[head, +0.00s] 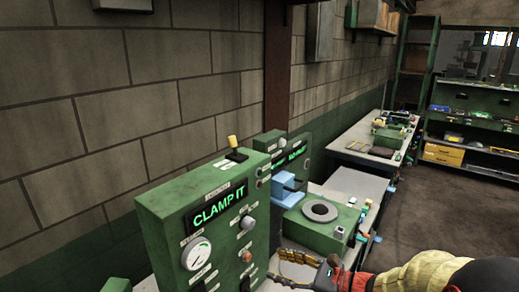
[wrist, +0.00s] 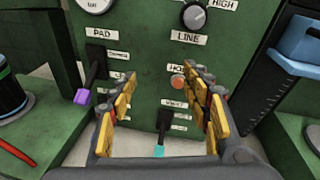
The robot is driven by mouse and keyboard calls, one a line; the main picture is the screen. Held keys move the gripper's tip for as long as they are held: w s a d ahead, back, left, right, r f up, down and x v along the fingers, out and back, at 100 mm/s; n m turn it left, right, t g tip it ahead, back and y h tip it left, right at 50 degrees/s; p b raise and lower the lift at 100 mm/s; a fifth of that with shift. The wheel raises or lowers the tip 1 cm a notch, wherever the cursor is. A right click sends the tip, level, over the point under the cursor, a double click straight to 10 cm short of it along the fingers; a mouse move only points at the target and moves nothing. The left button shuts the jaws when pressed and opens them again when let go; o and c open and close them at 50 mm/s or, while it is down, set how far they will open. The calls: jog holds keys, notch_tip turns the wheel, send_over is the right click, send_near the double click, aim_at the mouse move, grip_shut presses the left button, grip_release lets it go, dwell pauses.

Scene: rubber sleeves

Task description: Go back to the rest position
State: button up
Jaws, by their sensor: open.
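My gripper (head: 283,266) is in front of the lower right of a green control box (head: 165,215) whose screen reads "CLAMP IT". In the wrist view my gripper (wrist: 163,82) has its two yellow-padded fingers spread apart with nothing between them. The green panel (wrist: 145,65) stands beyond the fingers. An orange button (wrist: 178,82) and a cyan-tipped lever (wrist: 160,150) show between the fingers. A purple-tipped lever (wrist: 82,96) under the PAD label is left of them. I cannot tell whether the fingers touch the panel.
A green block with a grey ring (head: 320,211) and a blue part (head: 288,183) stand behind my gripper. A second green box (head: 291,153) is beside a brown post (head: 277,75). A bench (head: 350,150) and shelves (head: 470,125) are farther back. Open floor (head: 430,210) lies at right.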

jog(key=s+d+f+n+g+h+b, duration=0.1)
jog(key=s+f+n+g+h, duration=0.25)
jog(key=s+n, duration=0.4)
jog(key=s+d+f+n+g+h+b, duration=0.15)
jog(key=s+f+n+g, duration=0.3)
jog(key=s, duration=0.65)
jog(key=s+d+r+n+t+h+b, duration=0.5)
jog(key=s+d+n+h+b, duration=0.1)
jog(key=s+d+n+h, duration=0.2)
jog(key=shift+s+d+r+n+h+b, duration=0.4)
jog(key=shift+d+n, duration=0.25)
jog(key=shift+n, duration=0.55)
